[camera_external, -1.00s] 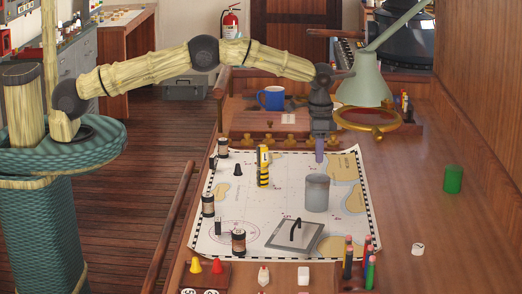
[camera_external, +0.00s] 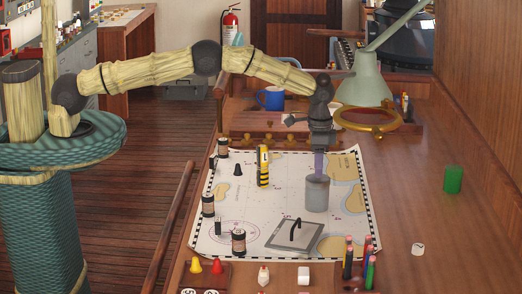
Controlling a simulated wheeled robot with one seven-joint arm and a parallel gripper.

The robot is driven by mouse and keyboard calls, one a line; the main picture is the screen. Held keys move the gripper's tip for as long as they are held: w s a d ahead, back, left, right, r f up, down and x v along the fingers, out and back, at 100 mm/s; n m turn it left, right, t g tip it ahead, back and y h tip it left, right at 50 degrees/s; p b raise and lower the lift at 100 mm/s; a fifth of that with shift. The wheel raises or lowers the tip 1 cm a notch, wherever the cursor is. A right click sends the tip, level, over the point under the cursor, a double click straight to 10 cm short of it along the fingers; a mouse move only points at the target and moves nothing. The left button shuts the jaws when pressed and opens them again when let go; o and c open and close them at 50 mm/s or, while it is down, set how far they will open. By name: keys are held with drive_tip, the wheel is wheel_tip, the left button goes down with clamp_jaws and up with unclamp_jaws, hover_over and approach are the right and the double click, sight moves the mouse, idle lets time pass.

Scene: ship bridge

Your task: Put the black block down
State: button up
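My gripper (camera_external: 319,174) points straight down over the chart, its tip at the top of a grey cylinder (camera_external: 317,196). A narrow purplish-grey piece shows at the tip; I cannot tell whether it is a finger or something held. No black block can be made out in the gripper. Small dark upright pieces stand on the chart's left side, one near the lower left (camera_external: 218,226), and a black cone-like piece (camera_external: 238,170) stands higher up. I cannot tell whether any of these is the black block.
The chart (camera_external: 270,205) has dark jars along its left side, a yellow-and-black striped piece (camera_external: 263,167) and a grey plate with a handle (camera_external: 279,237). A lamp (camera_external: 364,82) and brass-rimmed magnifier (camera_external: 388,124) stand behind. A green cylinder (camera_external: 453,180) stands right; bare wood surrounds it.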

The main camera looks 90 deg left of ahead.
drive_tip(key=shift+o, duration=0.9)
drive_tip(key=shift+r, duration=0.2)
wheel_tip(320, 180, up, 12)
drive_tip(key=b, duration=0.4)
